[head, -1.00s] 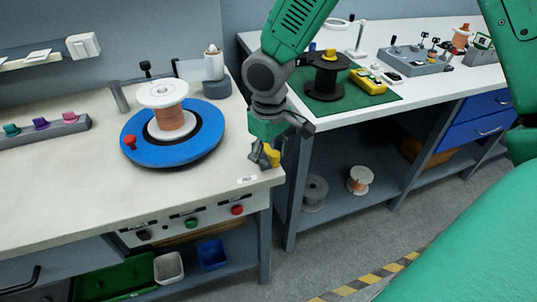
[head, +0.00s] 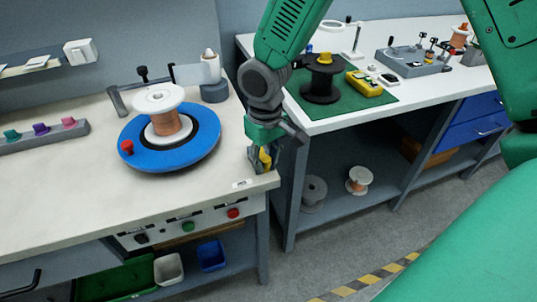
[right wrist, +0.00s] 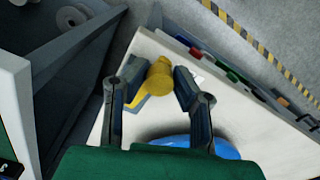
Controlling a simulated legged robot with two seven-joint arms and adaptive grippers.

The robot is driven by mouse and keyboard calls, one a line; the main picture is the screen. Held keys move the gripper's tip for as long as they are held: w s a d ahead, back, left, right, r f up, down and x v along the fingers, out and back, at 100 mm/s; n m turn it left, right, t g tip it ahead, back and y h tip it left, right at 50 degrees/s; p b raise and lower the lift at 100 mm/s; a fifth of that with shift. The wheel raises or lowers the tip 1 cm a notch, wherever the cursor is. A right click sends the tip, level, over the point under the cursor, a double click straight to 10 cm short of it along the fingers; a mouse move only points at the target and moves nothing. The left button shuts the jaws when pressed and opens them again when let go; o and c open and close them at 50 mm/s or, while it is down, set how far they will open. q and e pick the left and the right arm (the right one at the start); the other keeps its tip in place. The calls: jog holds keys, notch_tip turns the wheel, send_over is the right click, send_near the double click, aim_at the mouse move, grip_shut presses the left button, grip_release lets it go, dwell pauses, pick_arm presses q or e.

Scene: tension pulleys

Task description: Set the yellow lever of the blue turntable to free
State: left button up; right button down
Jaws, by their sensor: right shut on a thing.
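The blue turntable (head: 190,154) lies on the left bench and carries a copper-wound spool (head: 168,124) with white flanges. A red knob (head: 127,147) stands on its left rim. The yellow lever (head: 265,157) is at the bench's right edge, partly hidden by my right gripper (head: 260,162). In the right wrist view the yellow lever (right wrist: 157,78) sits between the two fingers of my right gripper (right wrist: 160,88), which is shut on it. The blue turntable's edge (right wrist: 205,146) shows below it there. My left gripper is not in view.
A white label (head: 242,183) lies beside the lever. The bench front has black, green (head: 188,227) and red buttons. A second bench on the right holds a green mat (head: 385,101) with a black spool (head: 322,80) and a yellow device (head: 364,83). A gap separates the benches.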

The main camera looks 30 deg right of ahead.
jog(key=m+p, duration=0.1)
jog(key=a+m+p, duration=0.1)
jog(key=shift+w+a+r+m, duration=0.2)
jog(key=shift+w+m, duration=0.1)
jog(key=shift+w, duration=0.1)
jog(key=m+p, duration=0.1)
jog(key=w+a+m+p, duration=0.1)
jog(key=shift+m, duration=0.4)
jog(key=m+p, duration=0.1)
jog(key=w+a+m+p, duration=0.1)
jog(key=m, duration=0.1)
jog(key=shift+w, duration=0.3)
jog(key=shift+w+a+f+m+p, duration=0.1)
jog(key=shift+w+a+m+p, duration=0.1)
jog(key=shift+w+m+p, duration=0.5)
jog(key=shift+m, duration=0.4)
jog(key=c, duration=1.3)
grip_release()
jog(key=shift+s, duration=0.15)
